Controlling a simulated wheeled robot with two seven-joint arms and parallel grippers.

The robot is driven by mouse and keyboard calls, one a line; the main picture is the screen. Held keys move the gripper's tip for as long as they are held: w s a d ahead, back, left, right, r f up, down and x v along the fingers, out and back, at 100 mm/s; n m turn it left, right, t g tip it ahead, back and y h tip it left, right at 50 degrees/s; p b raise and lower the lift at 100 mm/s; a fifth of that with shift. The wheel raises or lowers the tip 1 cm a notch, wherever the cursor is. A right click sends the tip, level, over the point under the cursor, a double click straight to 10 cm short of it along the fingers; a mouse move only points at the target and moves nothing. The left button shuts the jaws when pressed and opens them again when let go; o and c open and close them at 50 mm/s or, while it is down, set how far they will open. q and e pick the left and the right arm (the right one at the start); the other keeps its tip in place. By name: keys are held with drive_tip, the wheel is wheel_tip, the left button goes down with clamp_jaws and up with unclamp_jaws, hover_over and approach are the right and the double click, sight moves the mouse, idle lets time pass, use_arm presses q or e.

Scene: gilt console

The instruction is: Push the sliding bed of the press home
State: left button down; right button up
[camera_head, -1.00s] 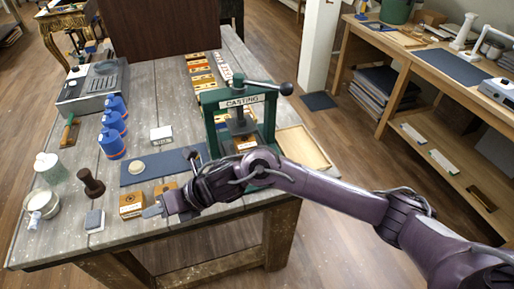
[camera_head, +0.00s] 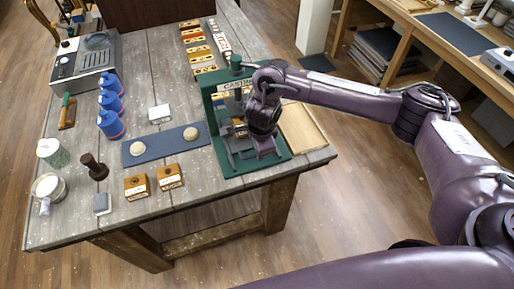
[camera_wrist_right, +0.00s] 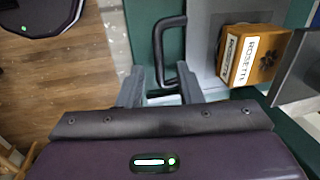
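The green press (camera_head: 213,112) labelled CASTING stands at the table's right front corner. Its grey sliding bed (camera_wrist_right: 202,45) carries an orange block marked ROSETTE (camera_wrist_right: 252,55). A dark looped handle (camera_wrist_right: 160,48) shows beside the bed in the right wrist view. My right gripper (camera_head: 262,152) is low at the front of the press and hides part of the bed in the head view. Its fingers (camera_wrist_right: 160,88) are apart, with the handle's near end between or just beyond their tips; contact is unclear. My left gripper is out of view.
A wooden tray (camera_head: 301,128) lies right of the press. Left of it are a blue mat (camera_head: 161,148) with two pale round pieces, and two orange blocks (camera_head: 137,187) (camera_head: 169,177). Blue bottles (camera_head: 110,124) stand farther left. The table's front edge is close to the press.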

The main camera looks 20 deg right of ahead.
drive_tip(key=shift+w+f, duration=0.1)
drive_tip(key=shift+f, duration=0.8)
drive_tip(key=shift+c, duration=0.4)
clamp_jaws()
